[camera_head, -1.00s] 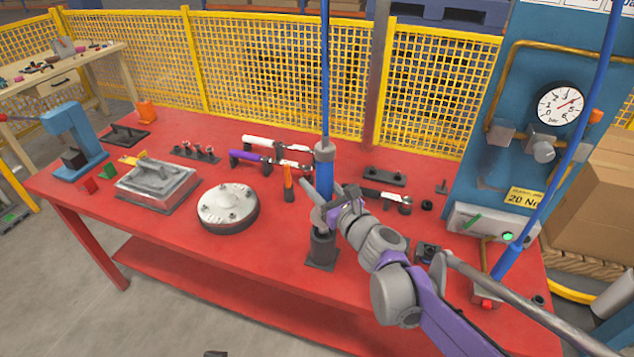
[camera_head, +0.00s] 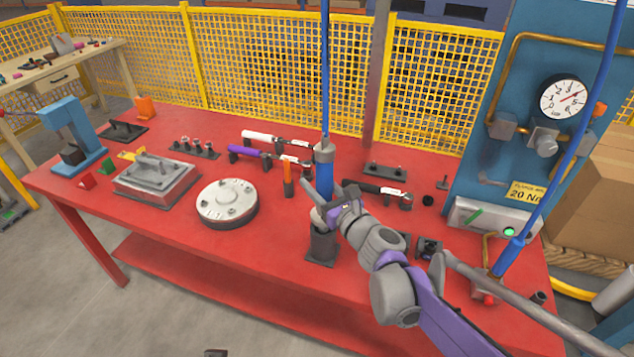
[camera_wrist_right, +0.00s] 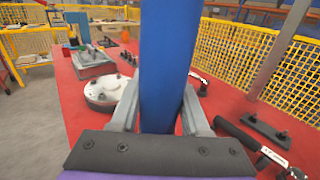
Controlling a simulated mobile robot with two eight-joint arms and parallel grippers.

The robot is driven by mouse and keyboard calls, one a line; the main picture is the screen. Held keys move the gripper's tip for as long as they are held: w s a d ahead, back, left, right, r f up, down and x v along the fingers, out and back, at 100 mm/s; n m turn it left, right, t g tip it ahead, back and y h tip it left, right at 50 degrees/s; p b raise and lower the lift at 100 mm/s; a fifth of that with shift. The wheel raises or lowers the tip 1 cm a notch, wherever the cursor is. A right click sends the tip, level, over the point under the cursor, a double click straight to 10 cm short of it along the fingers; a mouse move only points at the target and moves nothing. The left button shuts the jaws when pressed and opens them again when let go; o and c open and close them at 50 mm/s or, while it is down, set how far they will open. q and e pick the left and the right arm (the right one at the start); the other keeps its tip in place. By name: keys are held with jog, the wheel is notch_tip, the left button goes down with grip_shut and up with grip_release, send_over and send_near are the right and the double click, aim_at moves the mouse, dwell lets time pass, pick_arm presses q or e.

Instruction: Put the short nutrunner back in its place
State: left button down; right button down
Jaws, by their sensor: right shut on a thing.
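The short nutrunner (camera_head: 325,177) is an upright blue cylinder with a grey top collar, hanging from a blue hose. My right gripper (camera_head: 326,206) is shut around its lower body. In the right wrist view the blue body (camera_wrist_right: 170,65) stands between the two grey fingers of the gripper (camera_wrist_right: 160,108). A dark grey cup-shaped holder (camera_head: 321,246) on a square foot stands on the red table directly below the tool. The tool's lower end is at the holder's mouth; my fingers partly hide it, so I cannot tell how deep it sits. My left gripper is out of view.
A round grey cover (camera_head: 227,203) is left.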

jog(key=shift+f+b, duration=1.05)
jog(key=shift+f, duration=0.55)
jog(key=shift+c, duration=1.5)
grip_release()
jog(key=shift+f, duration=0.1)
jog(key=shift+s+d, duration=0.1)
jog(key=shift+s, duration=0.05)
jog(key=v, duration=1)
jog(key=shift+s+d, duration=0.2)
